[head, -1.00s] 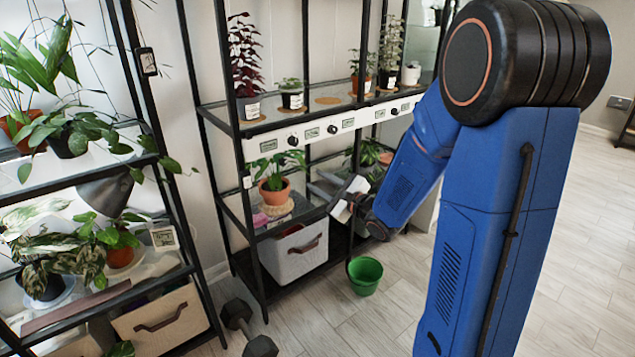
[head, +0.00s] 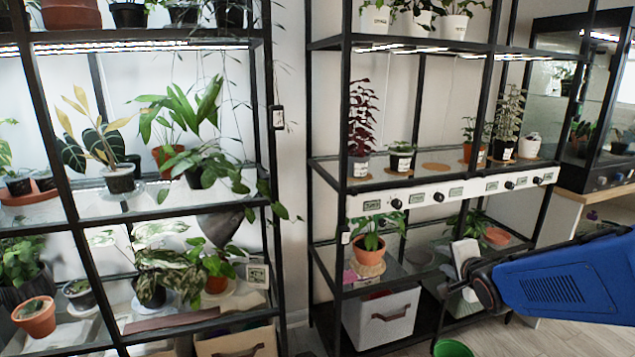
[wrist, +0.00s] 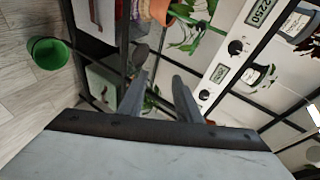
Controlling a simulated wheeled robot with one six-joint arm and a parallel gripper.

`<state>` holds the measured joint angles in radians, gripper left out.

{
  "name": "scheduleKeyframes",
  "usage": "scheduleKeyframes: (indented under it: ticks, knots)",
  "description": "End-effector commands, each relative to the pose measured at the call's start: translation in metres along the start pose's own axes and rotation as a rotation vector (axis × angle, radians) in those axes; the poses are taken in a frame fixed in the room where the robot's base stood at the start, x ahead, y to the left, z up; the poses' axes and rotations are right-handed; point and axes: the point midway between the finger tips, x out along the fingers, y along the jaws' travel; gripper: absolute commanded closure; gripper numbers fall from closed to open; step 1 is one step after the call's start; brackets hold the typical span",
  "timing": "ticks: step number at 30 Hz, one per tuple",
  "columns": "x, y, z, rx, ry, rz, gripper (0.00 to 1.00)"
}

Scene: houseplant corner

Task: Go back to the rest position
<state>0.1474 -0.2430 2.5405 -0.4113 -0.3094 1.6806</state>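My gripper (wrist: 160,85) shows in the wrist view with its two grey fingers apart and nothing between them. A green plant is visible beyond the fingers. In the head view my gripper (head: 462,285) is at the right, in front of the lower shelf of the right-hand rack (head: 345,295). The blue arm reaches it from the right edge. The fingertips are too small there to make out clearly.
A plant in a terracotta pot (head: 369,249) stands on the lower shelf, left of my gripper. A fabric bin (head: 382,318) sits below it. A green bucket (head: 453,349) is on the floor; it also shows in the wrist view (wrist: 48,52). A left rack (head: 200,320) holds several plants.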

Motion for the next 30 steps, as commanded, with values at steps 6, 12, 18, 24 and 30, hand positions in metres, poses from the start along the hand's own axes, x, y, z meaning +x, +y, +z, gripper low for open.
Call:
scheduleKeyframes:
  ticks: [6,12,18,24,30]
  knots:
    - [-0.053,0.019,0.0,-0.322,0.017,0.168,0.69]
    - [-0.109,0.046,0.01,-0.607,-0.062,0.322,0.69]
    - [-0.171,0.075,0.03,-0.884,-0.228,0.435,0.69]
    - [-0.231,0.103,0.055,-1.132,-0.442,0.481,0.69]
    - [-0.267,0.12,0.07,-1.269,-0.585,0.476,0.69]
